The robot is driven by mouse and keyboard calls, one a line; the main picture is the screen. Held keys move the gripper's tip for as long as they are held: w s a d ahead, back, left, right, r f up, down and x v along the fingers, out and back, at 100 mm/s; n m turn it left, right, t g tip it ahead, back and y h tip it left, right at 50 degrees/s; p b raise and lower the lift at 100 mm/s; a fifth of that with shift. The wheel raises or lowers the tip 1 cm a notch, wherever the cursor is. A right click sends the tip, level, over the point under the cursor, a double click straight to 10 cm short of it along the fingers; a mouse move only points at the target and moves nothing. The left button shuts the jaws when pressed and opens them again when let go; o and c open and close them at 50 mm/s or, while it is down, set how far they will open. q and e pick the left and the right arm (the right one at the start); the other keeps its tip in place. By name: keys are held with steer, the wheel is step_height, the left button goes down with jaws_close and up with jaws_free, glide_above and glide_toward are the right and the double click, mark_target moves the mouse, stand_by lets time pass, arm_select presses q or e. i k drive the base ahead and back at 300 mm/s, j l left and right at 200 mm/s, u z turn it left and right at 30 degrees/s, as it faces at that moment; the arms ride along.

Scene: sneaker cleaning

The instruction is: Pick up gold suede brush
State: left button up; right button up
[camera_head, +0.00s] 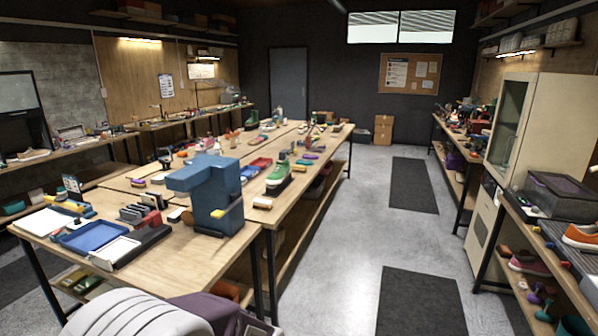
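I cannot make out for certain which item is the gold suede brush. A small tan-gold block (262,203) lies on the long wooden table (185,262), right of the blue machine (222,190); it may be a brush, but it is too small to tell. A yellow piece (219,213) shows against the side of the blue machine. More small yellow items (73,206) lie at the table's left end. Neither of my grippers is in view.
A blue tray (88,236) and dark racks crowd the near table end. A pale ribbed object (140,316) and a purple one stand in front. A green shoe (279,174) stands farther back. The floor aisle (365,240) is clear; a cabinet (540,120) and shelving line the right.

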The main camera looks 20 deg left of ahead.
mark_target(299, 169)
steer(key=i, duration=2.4)
steer(key=i+j+u, duration=0.2)
steer(key=i, duration=0.4)
steer(key=i+u, duration=0.15)
steer(key=i, duration=0.45)
steer(key=i+l+u, duration=0.2)
steer(key=i, duration=0.4)
steer(key=i+u, duration=0.2)
steer(key=i, duration=0.4)
steer(key=i+l+u, duration=0.15)
steer(key=i+l, duration=0.15)
steer(key=i, duration=0.3)
steer(key=i+u, duration=0.2)
steer(key=u, duration=0.25)
